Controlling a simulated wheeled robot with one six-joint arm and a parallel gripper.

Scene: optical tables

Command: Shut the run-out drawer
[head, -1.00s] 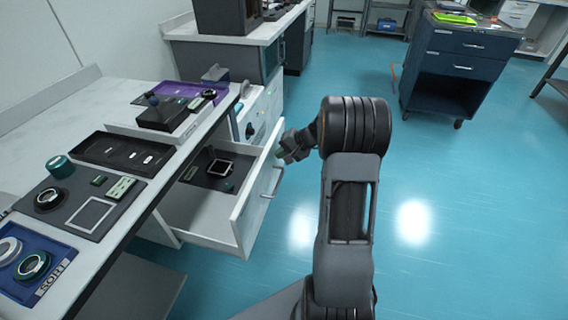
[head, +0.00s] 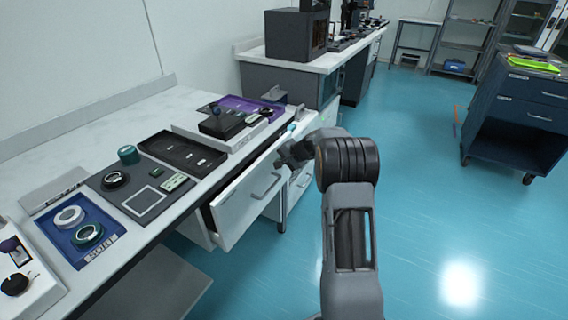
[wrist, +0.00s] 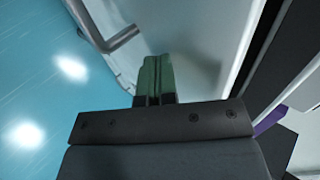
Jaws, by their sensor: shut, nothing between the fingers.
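The run-out drawer (head: 236,212) has a white front with a grey bar handle (head: 266,186). It sits under the front edge of the left bench and stands out a little, with a dark gap at its left end. My gripper (head: 284,155) is shut and empty at the upper right end of the drawer front. In the wrist view, the green fingers (wrist: 157,70) are together against or very close to the white drawer front (wrist: 205,35); I cannot tell if they touch. The handle (wrist: 122,38) shows to the left of the fingers. The drawer's inside is mostly hidden.
The bench top (head: 80,135) above holds a black tray (head: 183,151), a purple mat (head: 250,104) and a blue tray (head: 80,228). A dark drawer cart (head: 515,120) stands at the right. The blue floor between is clear.

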